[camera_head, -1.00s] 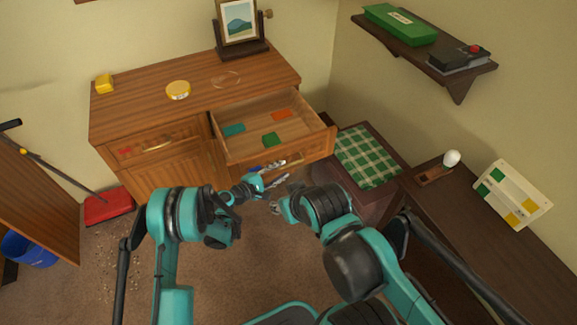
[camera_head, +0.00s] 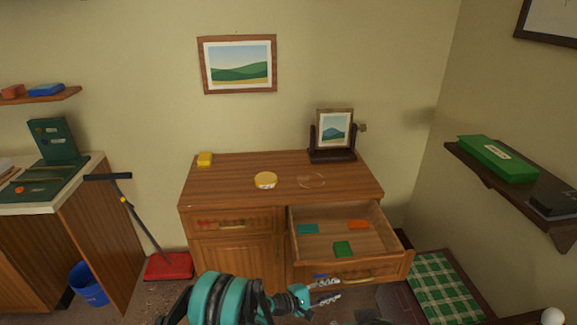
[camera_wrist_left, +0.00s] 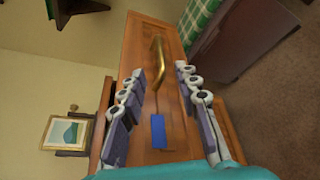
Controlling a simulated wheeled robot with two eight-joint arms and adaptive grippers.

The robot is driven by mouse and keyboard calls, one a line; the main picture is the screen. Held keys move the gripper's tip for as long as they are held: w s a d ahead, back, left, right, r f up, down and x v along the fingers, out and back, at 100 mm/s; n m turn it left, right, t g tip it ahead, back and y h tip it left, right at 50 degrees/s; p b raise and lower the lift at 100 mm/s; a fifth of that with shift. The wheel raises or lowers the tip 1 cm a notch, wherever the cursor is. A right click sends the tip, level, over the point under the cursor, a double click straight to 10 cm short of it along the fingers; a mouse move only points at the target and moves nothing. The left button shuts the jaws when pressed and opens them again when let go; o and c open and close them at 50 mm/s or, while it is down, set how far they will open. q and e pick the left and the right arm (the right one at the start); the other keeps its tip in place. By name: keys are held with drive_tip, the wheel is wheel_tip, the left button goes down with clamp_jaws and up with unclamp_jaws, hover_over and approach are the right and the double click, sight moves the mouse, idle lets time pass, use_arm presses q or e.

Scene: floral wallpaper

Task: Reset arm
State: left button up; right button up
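My left gripper (camera_head: 325,292) is in front of the open drawer (camera_head: 385,253) of the wooden cabinet, low in the head view. In the left wrist view, its two grey fingers (camera_wrist_left: 165,115) are spread apart with nothing held between them. Between and beyond them are the drawer's front, its brass handle (camera_wrist_left: 158,60) and a blue patch (camera_wrist_left: 158,130). My right gripper is not in view now.
The drawer juts out and holds teal, orange and green (camera_head: 343,248) flat pieces. A yellow block (camera_head: 205,159), a round yellow-lidded tin (camera_head: 265,180) and a framed picture (camera_head: 334,128) stand on the cabinet. A shelf (camera_head: 500,185) juts from the right wall.

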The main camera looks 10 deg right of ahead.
use_arm(q)
drive_tip(key=s+a+r+m+t+y, duration=0.25)
drive_tip(key=a+r+m+y, duration=0.35)
drive_tip(key=a+r, duration=1.15)
drive_tip(key=s+a+r+m+y, duration=0.1)
drive_tip(key=s+a+y, duration=0.3)
drive_tip(key=s+a, duration=0.6)
drive_tip(key=s+a+r+m+y, duration=0.2)
drive_tip(key=s+a+m+y, duration=0.1)
drive_tip(key=s+a, duration=0.7)
drive_tip(key=shift+s+a+y, duration=0.3)
drive_tip(key=shift+a+y, duration=0.3)
drive_tip(key=shift+y, duration=0.3)
